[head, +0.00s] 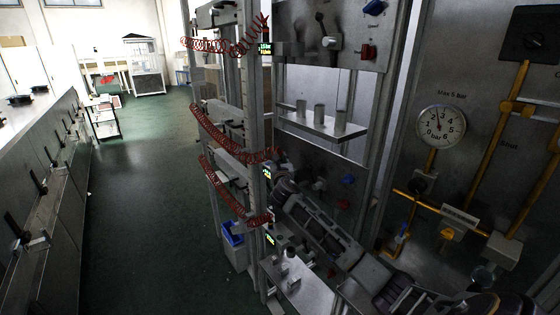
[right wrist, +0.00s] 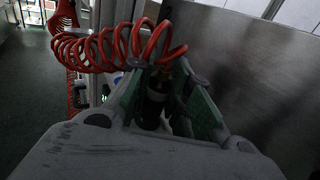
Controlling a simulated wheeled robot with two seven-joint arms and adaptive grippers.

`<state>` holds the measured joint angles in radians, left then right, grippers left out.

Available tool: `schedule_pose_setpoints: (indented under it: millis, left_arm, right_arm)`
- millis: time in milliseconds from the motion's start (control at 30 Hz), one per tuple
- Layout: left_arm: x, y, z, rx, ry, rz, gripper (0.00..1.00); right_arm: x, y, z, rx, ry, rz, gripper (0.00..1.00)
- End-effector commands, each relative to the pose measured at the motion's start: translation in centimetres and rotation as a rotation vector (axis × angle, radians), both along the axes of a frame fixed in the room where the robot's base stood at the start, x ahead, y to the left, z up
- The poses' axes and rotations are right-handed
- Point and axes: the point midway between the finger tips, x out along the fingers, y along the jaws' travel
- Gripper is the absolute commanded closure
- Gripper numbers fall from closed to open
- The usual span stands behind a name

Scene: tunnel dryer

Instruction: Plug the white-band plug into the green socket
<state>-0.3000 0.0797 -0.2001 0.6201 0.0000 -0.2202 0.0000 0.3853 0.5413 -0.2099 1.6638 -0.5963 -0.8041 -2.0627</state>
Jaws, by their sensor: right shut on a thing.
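My right gripper (right wrist: 160,88) is shut on a dark plug (right wrist: 154,100) in the right wrist view, its green-lined fingers on both sides of it. A red coiled hose (right wrist: 110,45) runs to the top of this plug. No white band can be made out on it. In the head view my right arm reaches up from the lower right, with the gripper (head: 279,168) beside the rack post at the middle coil's end. The held plug is too small and dark to tell there. I cannot make out a green socket. My left gripper is not in view.
More red coils (head: 215,45) hang on the rack post (head: 252,90). A shelf (head: 322,124) with metal cylinders stands above my arm. Blue and red knobs (head: 368,52) stick out of the panel. A pressure gauge (head: 441,127) is at right. The green floor (head: 140,200) is free at left.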

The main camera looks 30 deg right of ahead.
Motion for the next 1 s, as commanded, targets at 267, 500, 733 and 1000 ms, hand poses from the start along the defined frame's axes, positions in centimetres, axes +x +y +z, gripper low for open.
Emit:
schedule_pose_setpoints:
  millis: [267, 500, 733, 1000]
  left_arm:
    - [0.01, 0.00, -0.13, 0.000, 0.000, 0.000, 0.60]
    - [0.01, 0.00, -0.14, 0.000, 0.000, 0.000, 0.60]
    - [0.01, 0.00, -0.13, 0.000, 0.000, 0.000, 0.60]
    - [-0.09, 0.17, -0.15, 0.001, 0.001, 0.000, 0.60]
  right_arm:
    - [0.00, -0.01, -0.51, 0.000, 0.001, 0.000, 1.00]
    - [0.00, -0.01, -0.57, 0.000, 0.000, 0.000, 0.63]
    - [0.00, -0.01, -0.56, 0.000, 0.000, 0.000, 0.56]
    - [-0.16, 0.08, -0.60, 0.000, 0.001, 0.000, 0.56]
